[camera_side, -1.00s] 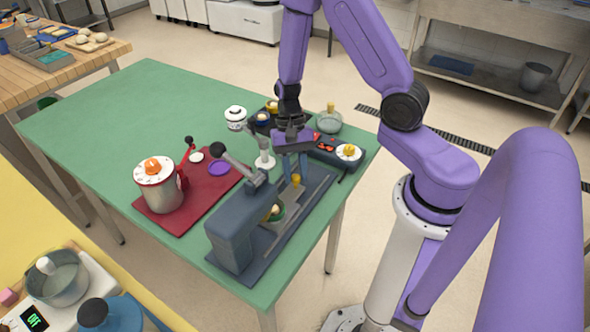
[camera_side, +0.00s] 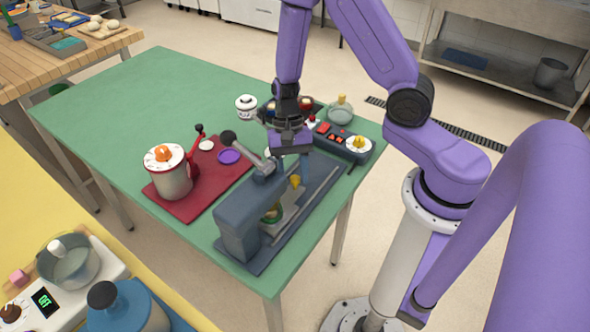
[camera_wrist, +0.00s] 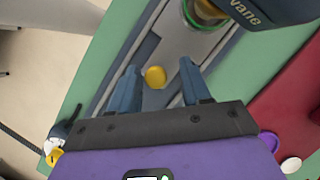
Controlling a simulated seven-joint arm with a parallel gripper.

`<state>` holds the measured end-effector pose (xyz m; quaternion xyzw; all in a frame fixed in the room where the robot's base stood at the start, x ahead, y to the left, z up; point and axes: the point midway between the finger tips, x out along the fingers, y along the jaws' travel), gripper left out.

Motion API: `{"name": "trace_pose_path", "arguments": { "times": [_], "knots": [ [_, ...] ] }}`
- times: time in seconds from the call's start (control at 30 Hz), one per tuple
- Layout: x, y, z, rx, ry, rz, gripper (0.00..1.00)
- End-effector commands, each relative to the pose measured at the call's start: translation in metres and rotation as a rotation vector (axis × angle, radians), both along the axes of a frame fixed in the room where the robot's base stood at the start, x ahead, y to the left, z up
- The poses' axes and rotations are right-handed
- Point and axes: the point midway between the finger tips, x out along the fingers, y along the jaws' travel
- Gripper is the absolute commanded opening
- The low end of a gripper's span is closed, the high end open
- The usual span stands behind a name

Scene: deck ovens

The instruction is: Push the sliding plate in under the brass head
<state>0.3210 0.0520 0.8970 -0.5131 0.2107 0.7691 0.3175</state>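The slate-blue press (camera_side: 238,222) stands on the green table, and its lever rises toward the back. The grey sliding plate (camera_wrist: 183,42) lies on the press base between rails. A yellow knob (camera_wrist: 154,77) stands on its outer end and shows in the side view (camera_side: 295,181). A green round dish (camera_side: 272,214) sits toward the inner end, partly covered by the press in the wrist view (camera_wrist: 205,14). The brass head is not clearly seen; the press body hides it. My gripper (camera_wrist: 158,66) is open, with its fingers either side of the knob and gaps visible.
A red mat (camera_side: 193,197) with a white-lidded canister (camera_side: 172,176) and a purple disc (camera_side: 229,157) lies left of the press. The table's far left is clear.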

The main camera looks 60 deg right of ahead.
Motion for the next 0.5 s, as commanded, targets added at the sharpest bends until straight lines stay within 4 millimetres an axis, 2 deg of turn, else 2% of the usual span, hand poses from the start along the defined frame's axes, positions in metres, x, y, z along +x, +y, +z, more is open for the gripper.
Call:
{"name": "trace_pose_path", "arguments": {
  "times": [0.33,0.5],
  "knots": [
    [0.000,-0.003,0.001,-0.002,-0.001,-0.004,0.52],
    [0.005,-0.006,0.013,0.002,-0.005,-0.004,0.52]
  ]
}}
